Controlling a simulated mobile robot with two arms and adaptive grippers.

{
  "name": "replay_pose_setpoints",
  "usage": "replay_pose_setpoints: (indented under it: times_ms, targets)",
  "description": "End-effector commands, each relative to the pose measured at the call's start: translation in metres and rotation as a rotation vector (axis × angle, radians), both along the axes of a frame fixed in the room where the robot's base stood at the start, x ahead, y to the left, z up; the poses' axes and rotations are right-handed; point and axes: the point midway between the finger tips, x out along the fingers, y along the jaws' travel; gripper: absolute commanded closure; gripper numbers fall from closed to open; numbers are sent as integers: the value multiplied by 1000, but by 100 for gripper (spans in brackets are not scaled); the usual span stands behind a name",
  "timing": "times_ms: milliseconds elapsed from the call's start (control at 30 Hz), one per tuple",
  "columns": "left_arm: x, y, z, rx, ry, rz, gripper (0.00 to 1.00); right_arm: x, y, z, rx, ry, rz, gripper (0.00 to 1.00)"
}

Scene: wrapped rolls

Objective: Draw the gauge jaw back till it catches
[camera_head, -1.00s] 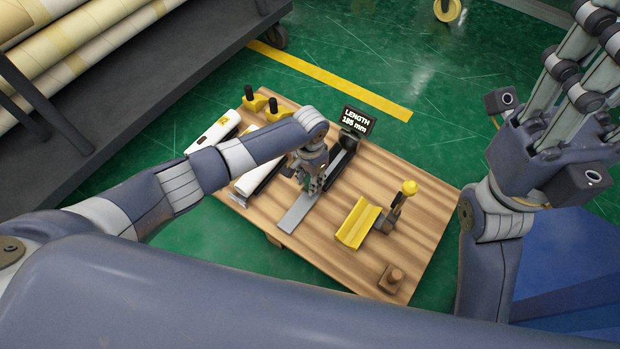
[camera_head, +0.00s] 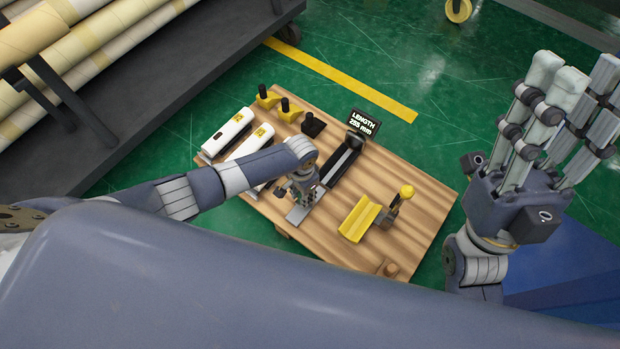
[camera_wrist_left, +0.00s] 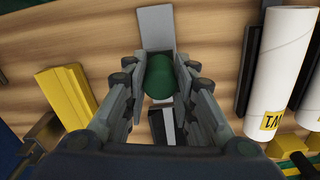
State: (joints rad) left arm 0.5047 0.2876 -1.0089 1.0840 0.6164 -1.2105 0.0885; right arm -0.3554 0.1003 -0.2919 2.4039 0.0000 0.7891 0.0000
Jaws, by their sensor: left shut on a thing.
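The gauge lies on the wooden board, with a dark channel (camera_head: 341,166), a black display (camera_head: 366,122) at its far end and a flat grey strip (camera_head: 297,215) at its near end. The display reads LENGTH and what looks like 288 mm. My left gripper (camera_head: 304,193) is over the near part of the gauge. In the left wrist view its fingers are closed around a dark green knob (camera_wrist_left: 158,78), with the grey strip beyond it. The jaw under the knob is mostly hidden by the fingers. My right gripper (camera_head: 575,80) is raised at the right, fingers spread and empty.
White wrapped rolls (camera_head: 228,133) lie left of the gauge, near yellow holders with black knobs (camera_head: 289,108).

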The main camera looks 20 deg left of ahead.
Motion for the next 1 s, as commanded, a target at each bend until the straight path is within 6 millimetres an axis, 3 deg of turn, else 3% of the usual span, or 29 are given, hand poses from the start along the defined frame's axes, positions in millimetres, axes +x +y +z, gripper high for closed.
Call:
replay_pose_setpoints:
  times_ms: [167,500,733,1000]
  targets:
    - [-15,6,1,4,12,1,100,36,8,-7,-59,190,-10,60]
    - [-30,11,0,3,10,1,100,92,17,-47,-163,531,-29,60]
    - [-35,13,-1,4,9,0,100,108,19,-68,-199,656,-34,60]
    - [-37,14,-2,5,13,-1,100,109,19,-70,-202,665,-35,60]
